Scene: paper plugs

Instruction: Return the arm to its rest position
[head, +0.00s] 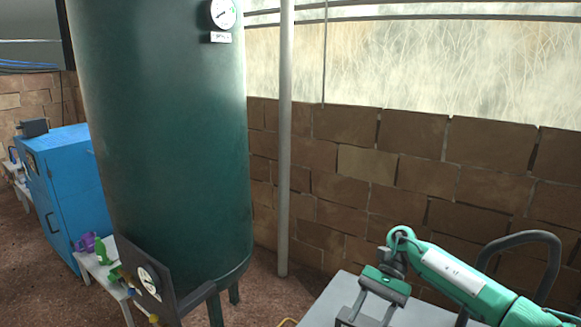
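My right arm (455,275), teal with a pale label, comes in from the lower right. Its gripper (368,312) hangs at the arm's end, pointing down near the bottom edge. Its two grey fingers look spread apart, with nothing seen between them. The lowest part of the fingers is at the picture's edge. My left arm and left gripper are not in view.
A grey flat surface (327,300) lies under the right gripper. A large dark green tank (170,130) with gauges stands left of centre. A grey pipe (284,150) and block wall (345,190) are behind. A blue cabinet (65,180) and small table (108,283) stand left.

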